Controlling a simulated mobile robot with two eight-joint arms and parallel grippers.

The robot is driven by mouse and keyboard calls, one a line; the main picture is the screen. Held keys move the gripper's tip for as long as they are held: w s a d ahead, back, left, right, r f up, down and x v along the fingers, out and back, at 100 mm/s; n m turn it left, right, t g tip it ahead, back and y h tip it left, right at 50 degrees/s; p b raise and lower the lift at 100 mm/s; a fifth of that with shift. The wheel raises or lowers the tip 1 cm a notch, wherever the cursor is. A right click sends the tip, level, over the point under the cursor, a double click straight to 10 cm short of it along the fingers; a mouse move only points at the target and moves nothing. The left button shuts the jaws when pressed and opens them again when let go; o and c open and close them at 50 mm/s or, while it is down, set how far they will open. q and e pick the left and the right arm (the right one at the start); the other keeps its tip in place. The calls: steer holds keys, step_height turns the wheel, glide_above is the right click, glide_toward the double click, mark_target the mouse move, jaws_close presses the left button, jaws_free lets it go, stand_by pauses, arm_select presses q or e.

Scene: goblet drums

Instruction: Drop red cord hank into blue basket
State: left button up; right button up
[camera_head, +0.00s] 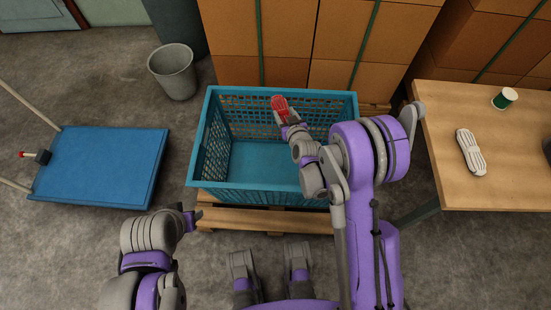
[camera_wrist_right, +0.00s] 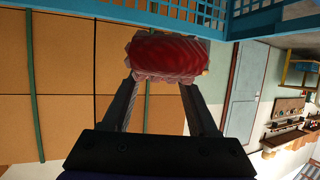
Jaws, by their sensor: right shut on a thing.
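The red cord hank (camera_head: 280,104) is held by my right gripper (camera_head: 284,118) over the blue basket (camera_head: 272,165). In the right wrist view the red hank (camera_wrist_right: 168,52) sits between the two fingers of the gripper (camera_wrist_right: 163,75), which is shut on it. The basket is an open lattice crate on a wooden pallet, and its visible floor is bare. My right arm hides the basket's right part. My left gripper (camera_head: 190,219) is low at the left, apart from the basket; its jaws are too small to read.
A wooden table (camera_head: 510,140) at the right bears a pale cord hank (camera_head: 470,152) and a green-and-white cup (camera_head: 504,98). Cardboard boxes (camera_head: 290,40) stack behind the basket. A blue flatbed cart (camera_head: 100,165) and a grey bin (camera_head: 174,72) stand at the left.

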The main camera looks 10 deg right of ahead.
steer(key=shift+f+b, duration=1.05)
steer(key=shift+f, duration=1.2)
steer(key=o, duration=1.5)
steer(key=shift+c, duration=0.2)
steer(key=v, duration=1.1)
steer(key=shift+p, duration=0.35)
steer(key=shift+w, duration=0.1)
